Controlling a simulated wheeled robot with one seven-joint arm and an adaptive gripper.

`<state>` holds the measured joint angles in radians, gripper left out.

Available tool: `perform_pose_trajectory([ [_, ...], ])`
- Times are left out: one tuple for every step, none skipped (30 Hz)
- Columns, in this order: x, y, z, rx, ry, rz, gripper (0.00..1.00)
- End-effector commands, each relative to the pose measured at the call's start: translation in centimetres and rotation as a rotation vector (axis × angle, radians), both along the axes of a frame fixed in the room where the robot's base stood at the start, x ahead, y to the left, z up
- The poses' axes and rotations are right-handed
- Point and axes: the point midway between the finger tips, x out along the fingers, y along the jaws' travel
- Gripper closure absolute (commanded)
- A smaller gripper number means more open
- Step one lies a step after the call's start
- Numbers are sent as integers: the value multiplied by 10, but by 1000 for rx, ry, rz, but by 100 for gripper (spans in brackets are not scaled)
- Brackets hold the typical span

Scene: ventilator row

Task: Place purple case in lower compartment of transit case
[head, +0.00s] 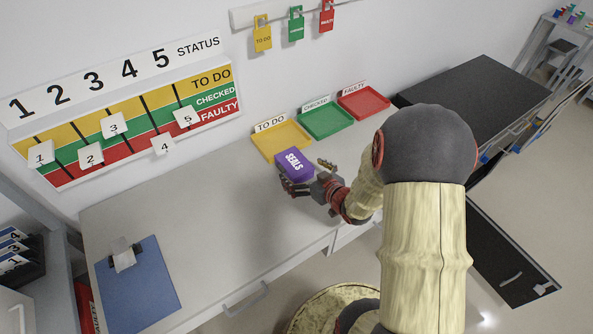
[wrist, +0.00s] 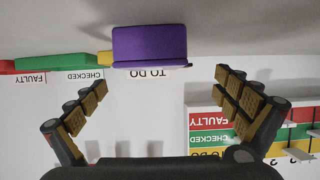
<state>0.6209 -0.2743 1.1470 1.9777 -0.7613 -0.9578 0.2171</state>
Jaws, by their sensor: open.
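The purple case (head: 294,163), marked SEALS, lies on the grey worktop in front of the yellow TO DO tray. In the wrist view, which is upside down, the purple case (wrist: 150,45) is top centre, beyond the fingertips. My gripper (head: 307,174) is low over the worktop on the near side of the case. Its fingers are spread wide in the wrist view (wrist: 162,82), with nothing between them. I cannot identify the transit case or its lower compartment for sure in either view.
Yellow (head: 281,141), green (head: 326,122) and red (head: 363,103) trays line the worktop's back edge. A blue clipboard (head: 145,290) lies at the left. A black-topped cabinet (head: 475,95) stands right, with a dark panel (head: 508,255) low beside my arm. The middle worktop is clear.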

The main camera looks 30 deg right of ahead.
Motion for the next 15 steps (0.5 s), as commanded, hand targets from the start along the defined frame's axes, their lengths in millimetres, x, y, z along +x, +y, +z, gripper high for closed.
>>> perform_pose_trajectory([
  [6,2,-4,-1,0,4,0],
  [9,1,-5,-1,0,4,0],
  [13,1,-7,0,0,2,0],
  [15,1,-8,-1,0,1,0],
  [17,1,-9,-1,1,1,0],
  [21,1,-11,0,2,2,0],
  [24,0,-13,-2,1,2,0],
  [28,0,-14,-1,0,3,0],
  [34,0,-17,-2,0,3,0],
  [38,-1,-19,-2,0,3,0],
  [42,-1,-21,-2,1,3,0],
  [48,-1,-23,-2,1,2,0],
  [51,-1,-24,-1,1,1,0],
  [54,-1,-25,-1,1,1,0],
  [57,-1,-26,-1,2,1,0],
])
